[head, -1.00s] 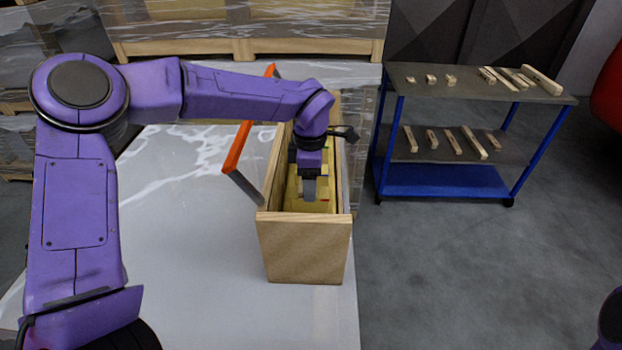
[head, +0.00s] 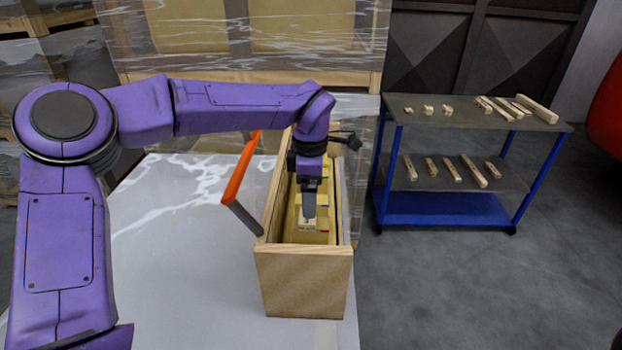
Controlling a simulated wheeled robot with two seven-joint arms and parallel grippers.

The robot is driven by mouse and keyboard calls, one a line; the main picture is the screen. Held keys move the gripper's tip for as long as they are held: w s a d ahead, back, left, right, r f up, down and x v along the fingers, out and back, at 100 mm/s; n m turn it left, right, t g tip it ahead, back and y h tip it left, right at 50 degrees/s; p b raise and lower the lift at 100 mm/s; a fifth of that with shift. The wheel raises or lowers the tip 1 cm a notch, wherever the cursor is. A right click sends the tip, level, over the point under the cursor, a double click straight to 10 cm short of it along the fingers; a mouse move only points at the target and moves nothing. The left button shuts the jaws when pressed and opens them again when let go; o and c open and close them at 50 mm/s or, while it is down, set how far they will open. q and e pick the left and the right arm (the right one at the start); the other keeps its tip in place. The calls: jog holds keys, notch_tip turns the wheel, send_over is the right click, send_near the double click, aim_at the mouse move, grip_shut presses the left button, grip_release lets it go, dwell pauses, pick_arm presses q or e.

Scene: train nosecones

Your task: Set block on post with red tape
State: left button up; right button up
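My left gripper (head: 309,207) reaches down into a long, narrow wooden box (head: 303,283) on the pale table. Its finger is seen edge-on, so its opening does not show. A small pale wooden block (head: 308,225) with a small dark mark is right at the fingertip. I cannot tell whether it is gripped or only lies behind the finger. A small reddish patch (head: 323,230) shows beside the block inside the box, too small to identify as tape on a post. The gripper and wrist hide part of the box's inside. My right gripper is out of view.
An orange-topped bar (head: 241,168) leans along the box's left side. The box's walls stand close around the gripper. A blue-framed cart (head: 447,207) at the right holds several wooden blocks and sticks on two shelves. The table (head: 180,260) left of the box is clear.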

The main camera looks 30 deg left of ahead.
pick_arm(q)
notch_tip(320, 180, up, 6)
jog(key=shift+r, duration=0.25)
